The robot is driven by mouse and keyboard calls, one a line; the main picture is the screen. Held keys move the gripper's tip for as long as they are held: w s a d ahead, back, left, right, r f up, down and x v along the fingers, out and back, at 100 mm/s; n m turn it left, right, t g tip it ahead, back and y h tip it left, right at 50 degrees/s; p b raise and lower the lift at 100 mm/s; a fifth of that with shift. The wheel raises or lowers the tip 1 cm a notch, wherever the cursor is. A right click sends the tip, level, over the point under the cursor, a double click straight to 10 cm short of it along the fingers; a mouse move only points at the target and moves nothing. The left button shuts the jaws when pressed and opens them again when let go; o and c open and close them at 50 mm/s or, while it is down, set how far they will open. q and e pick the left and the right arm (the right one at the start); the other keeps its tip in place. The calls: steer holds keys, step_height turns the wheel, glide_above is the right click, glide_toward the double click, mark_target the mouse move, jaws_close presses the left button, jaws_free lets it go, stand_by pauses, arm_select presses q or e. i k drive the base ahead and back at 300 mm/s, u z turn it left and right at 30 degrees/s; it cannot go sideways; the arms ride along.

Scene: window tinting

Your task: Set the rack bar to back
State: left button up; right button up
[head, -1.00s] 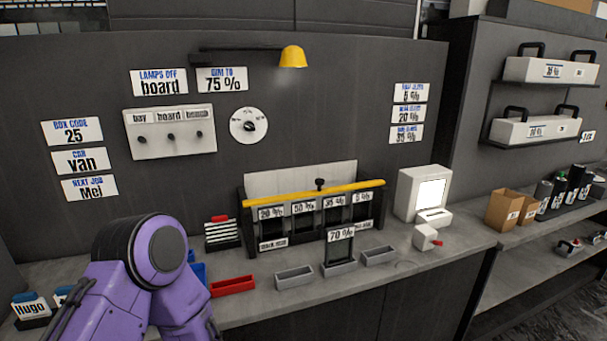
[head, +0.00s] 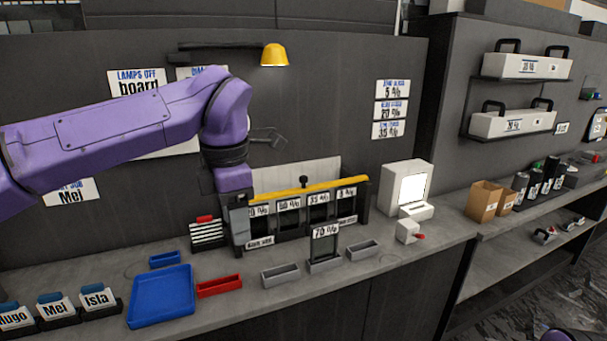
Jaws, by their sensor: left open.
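The rack bar (head: 335,184) is a yellow bar along the top of the dark sample rack (head: 364,200), with a black knob (head: 303,181) near its middle. The rack holds several tinted samples with percent labels. The bar's left end is hidden behind my left gripper (head: 240,236). My left arm reaches across from the left, and the gripper points down at the rack's left end. It is open; whether it touches the rack or bar, I cannot tell. My right gripper is out of view.
A 70 % sample (head: 325,243) stands in a grey holder before the rack. A blue tray (head: 162,296), a red bin (head: 219,286) and grey bins (head: 281,276) line the bench front. A white monitor (head: 407,188) stands right of the rack. A yellow lamp (head: 274,55) hangs above.

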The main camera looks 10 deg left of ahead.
mark_target(304, 180)
steer(key=i, duration=1.5)
